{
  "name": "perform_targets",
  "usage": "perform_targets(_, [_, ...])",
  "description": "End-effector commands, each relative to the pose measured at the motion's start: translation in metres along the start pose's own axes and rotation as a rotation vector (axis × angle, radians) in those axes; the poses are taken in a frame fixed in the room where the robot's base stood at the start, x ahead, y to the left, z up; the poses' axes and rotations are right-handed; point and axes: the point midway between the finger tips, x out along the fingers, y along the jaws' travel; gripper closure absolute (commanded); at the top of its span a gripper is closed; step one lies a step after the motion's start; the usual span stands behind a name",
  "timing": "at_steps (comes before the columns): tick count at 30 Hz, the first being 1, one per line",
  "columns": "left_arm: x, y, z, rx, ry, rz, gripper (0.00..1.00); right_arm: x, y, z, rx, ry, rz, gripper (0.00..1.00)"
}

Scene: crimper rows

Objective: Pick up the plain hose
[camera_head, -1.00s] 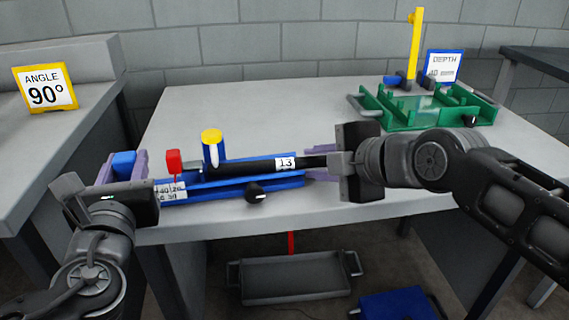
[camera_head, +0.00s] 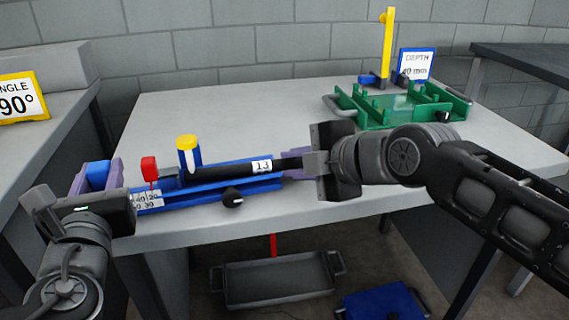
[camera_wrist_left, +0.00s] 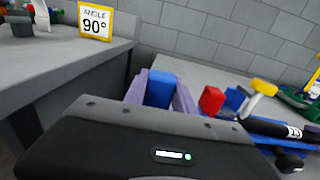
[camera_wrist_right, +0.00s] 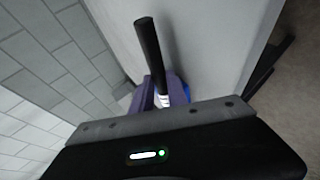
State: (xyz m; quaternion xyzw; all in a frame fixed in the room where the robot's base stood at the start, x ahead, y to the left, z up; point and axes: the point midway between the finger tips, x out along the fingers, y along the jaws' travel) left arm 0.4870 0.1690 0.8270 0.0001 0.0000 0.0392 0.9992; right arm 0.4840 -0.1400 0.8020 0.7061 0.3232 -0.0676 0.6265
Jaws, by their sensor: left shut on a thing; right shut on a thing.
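The plain hose (camera_head: 225,173), black with a white "13" label (camera_head: 262,166), lies along the long blue fixture (camera_head: 262,183) on the table. My left gripper (camera_head: 95,178) is shut on the blue block at the fixture's left end; its purple fingers flank that block (camera_wrist_left: 163,88) in the left wrist view. My right gripper (camera_head: 298,166) is shut on the hose near its right end, at the fixture's right. In the right wrist view the hose (camera_wrist_right: 150,55) sticks out past the purple fingers. The palms hide the exact contacts.
The fixture carries a red cap (camera_head: 149,168), a yellow-topped post (camera_head: 188,150) and a black knob (camera_head: 232,197). A green tray (camera_head: 372,118) with a yellow upright (camera_head: 388,45) stands at the back right. A grey tray (camera_head: 275,292) and blue case (camera_head: 385,304) lie below the table.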

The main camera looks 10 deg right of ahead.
Motion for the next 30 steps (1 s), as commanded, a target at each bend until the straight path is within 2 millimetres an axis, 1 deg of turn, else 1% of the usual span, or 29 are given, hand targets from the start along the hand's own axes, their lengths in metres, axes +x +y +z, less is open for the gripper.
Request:
perform_targets(5, [0.000,0.000,0.001,-0.001,-0.002,0.001,1.00,-0.009,0.016,-0.004,0.000,0.001,0.006,1.00])
perform_targets(8, [0.000,0.000,0.001,-0.001,-0.002,0.001,1.00,-0.016,0.029,-0.007,-0.001,0.001,0.008,1.00])
perform_targets(9, [0.000,0.000,0.001,-0.001,-0.002,0.001,1.00,-0.022,0.029,-0.007,-0.001,0.000,0.007,1.00])
perform_targets(14, [0.000,0.000,0.001,-0.001,-0.002,0.001,1.00,-0.054,0.011,-0.003,0.000,0.000,0.011,1.00])
perform_targets(21, [0.000,0.000,0.001,-0.001,-0.002,0.001,1.00,-0.114,-0.024,0.006,0.001,0.002,0.013,1.00])
perform_targets(24, [0.000,0.000,0.001,-0.001,-0.002,0.000,1.00,-0.136,-0.036,0.009,0.001,0.001,0.012,1.00])
perform_targets(27, [0.000,0.000,0.001,-0.001,-0.002,0.000,1.00,-0.153,-0.047,0.011,0.000,0.001,0.009,1.00])
perform_targets(30, [0.000,0.000,0.001,-0.001,-0.002,0.000,1.00,-0.165,-0.053,0.013,-0.001,0.001,0.009,1.00])
